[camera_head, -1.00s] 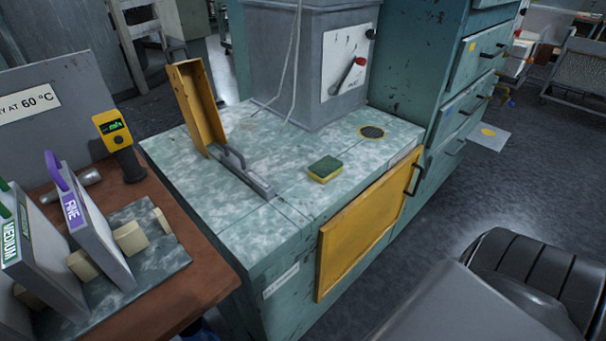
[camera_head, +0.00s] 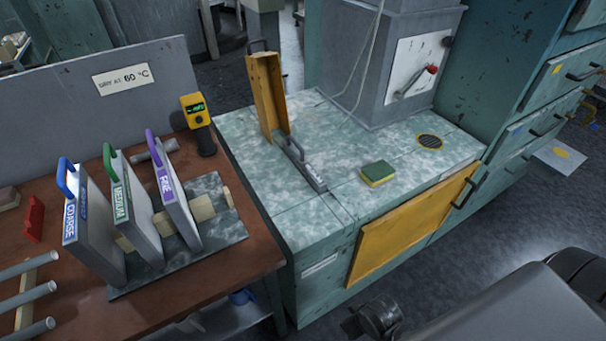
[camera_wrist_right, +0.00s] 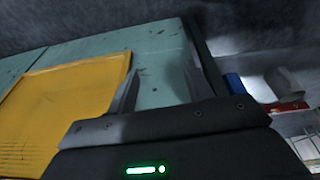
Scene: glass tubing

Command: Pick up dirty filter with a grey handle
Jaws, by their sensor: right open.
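A narrow grey filter top (camera_head: 312,176) with a grey bar handle (camera_head: 293,150) shows at the countertop, beside the raised yellow cover (camera_head: 266,98). Its lower part is hidden, and I cannot make out dirt on it. A dark part that looks like my right gripper (camera_head: 377,318) shows at the bottom of the head view, low in front of the cabinet and well away from the handle. In the right wrist view my right gripper (camera_wrist_right: 165,85) is open with nothing between its fingers. My left gripper is not in view.
A rack (camera_head: 228,235) on the brown bench (camera_head: 200,290) holds filters marked coarse (camera_head: 85,225), medium and fine. A sponge (camera_head: 377,173) lies right of the grey handle. A grey duct housing (camera_head: 375,70) stands behind. A yellow panel (camera_head: 410,230) covers the cabinet front.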

